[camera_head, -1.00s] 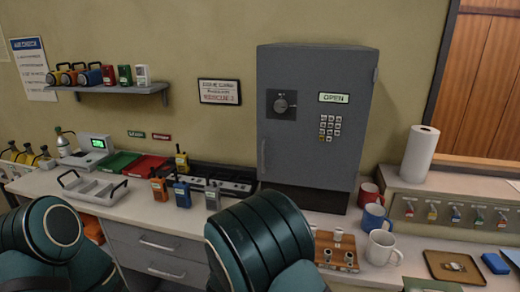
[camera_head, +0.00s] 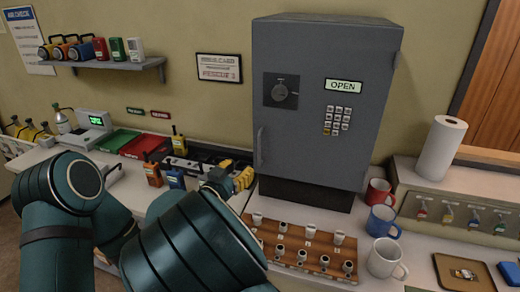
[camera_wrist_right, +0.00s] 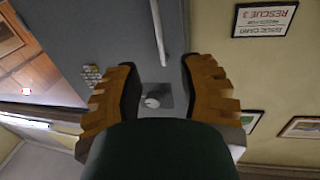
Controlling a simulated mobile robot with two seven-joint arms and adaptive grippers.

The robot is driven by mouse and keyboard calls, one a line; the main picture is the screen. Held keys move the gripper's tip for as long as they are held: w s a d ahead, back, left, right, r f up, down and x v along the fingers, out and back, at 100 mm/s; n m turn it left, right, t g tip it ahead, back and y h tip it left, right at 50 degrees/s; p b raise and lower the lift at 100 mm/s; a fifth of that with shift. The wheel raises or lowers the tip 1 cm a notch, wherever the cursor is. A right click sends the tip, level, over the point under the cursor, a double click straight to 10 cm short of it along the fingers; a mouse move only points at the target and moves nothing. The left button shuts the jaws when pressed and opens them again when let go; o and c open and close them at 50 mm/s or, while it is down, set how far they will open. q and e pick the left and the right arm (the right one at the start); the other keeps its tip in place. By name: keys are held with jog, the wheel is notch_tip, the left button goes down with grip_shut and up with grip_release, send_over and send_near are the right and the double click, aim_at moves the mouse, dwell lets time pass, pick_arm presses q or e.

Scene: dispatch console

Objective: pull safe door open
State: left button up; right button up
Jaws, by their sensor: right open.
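The grey safe (camera_head: 300,165) stands on the counter, and its door looks shut in its frame. A vertical bar handle (camera_head: 261,147) is on the door's left side. My left gripper is out of view.
Radios (camera_head: 179,142) stand left of my right gripper.

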aim_at(259, 163)
jog(key=x, duration=1.1)
jog(key=shift+w+d+f, duration=0.1)
jog(key=shift+w, duration=0.1)
grip_shut()
